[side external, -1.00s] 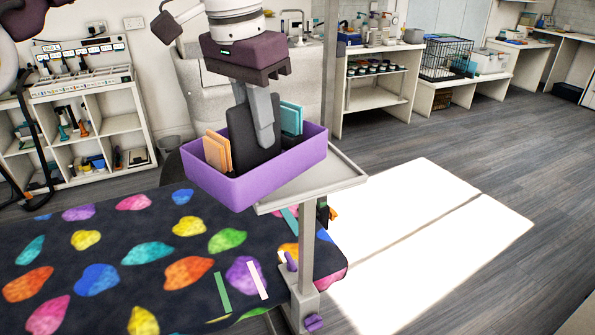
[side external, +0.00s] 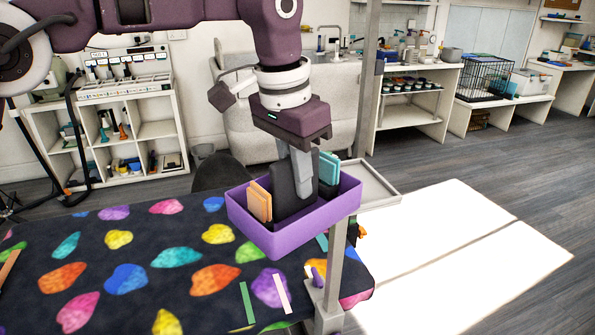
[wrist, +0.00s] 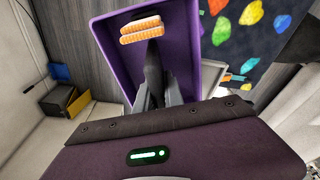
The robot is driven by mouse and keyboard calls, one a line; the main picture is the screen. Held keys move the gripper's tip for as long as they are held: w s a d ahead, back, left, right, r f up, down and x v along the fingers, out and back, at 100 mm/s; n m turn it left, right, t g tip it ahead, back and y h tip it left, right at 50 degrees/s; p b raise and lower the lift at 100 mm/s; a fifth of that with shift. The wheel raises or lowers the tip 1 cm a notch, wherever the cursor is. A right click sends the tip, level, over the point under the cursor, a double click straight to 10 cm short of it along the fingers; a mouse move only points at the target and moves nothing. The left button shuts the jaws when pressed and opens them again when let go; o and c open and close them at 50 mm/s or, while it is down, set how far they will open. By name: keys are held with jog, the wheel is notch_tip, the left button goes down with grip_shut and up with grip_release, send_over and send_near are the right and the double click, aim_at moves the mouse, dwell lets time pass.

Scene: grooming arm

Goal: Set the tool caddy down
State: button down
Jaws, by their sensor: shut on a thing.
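The tool caddy (side external: 315,226) is an open purple box with a tall black centre handle (side external: 283,190), orange-tan slabs (side external: 259,202) at its left and teal ones (side external: 328,168) at its right. My gripper (side external: 303,185) points down and is shut on the handle. The caddy hangs about level, in front of the grey tray (side external: 378,184) on a post, and hides the tray's left part. I cannot tell whether they touch. The wrist view shows the caddy (wrist: 103,50) with its orange slabs, and the fingers (wrist: 155,95) on the handle.
A dark table cover with bright patches (side external: 140,255) lies below and left of the caddy. The post (side external: 336,265) stands at its right edge, with a green and a white strip nearby. Shelves (side external: 140,130) and a sink unit stand behind. Open floor lies right.

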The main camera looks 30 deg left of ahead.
jog(key=c, duration=1.5)
grip_release()
jog(key=shift+o, duration=0.2)
jog(key=r, duration=0.5)
jog(key=s+r, duration=0.1)
jog(key=r, duration=0.1)
jog(key=shift+a+r, duration=0.2)
jog(key=shift+r, duration=0.5)
